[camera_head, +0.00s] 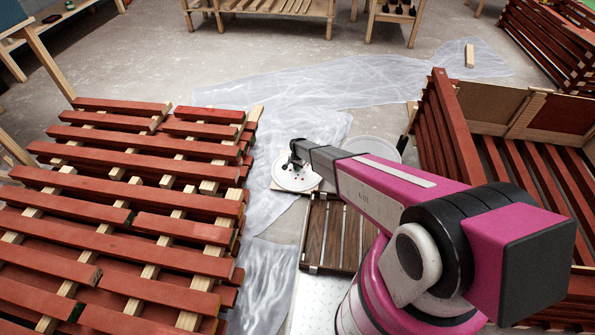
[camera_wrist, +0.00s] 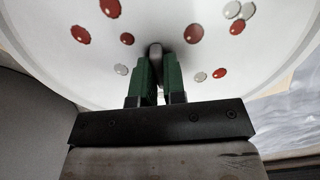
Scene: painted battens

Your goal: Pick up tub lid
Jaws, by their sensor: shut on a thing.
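The tub lid (camera_head: 290,182) is a pale round disc with a few dark spots, in the middle of the head view, at the end of my arm. In the wrist view the white lid (camera_wrist: 75,45) fills the top and carries red and grey paint spots. My gripper (camera_wrist: 156,70) has its green fingers closed on a small grey knob at the lid's middle. In the head view my gripper (camera_head: 294,162) is small and dark over the lid. I cannot tell whether the lid is raised off what lies below it.
Another pale round thing (camera_head: 369,146) stands just behind, partly hidden by my arm. A dark slatted wooden platform (camera_head: 328,235) is below the lid. Red batten stacks (camera_head: 120,215) fill the left; a red slatted crate (camera_head: 446,130) stands right. Clear plastic sheeting (camera_head: 300,88) covers the floor behind.

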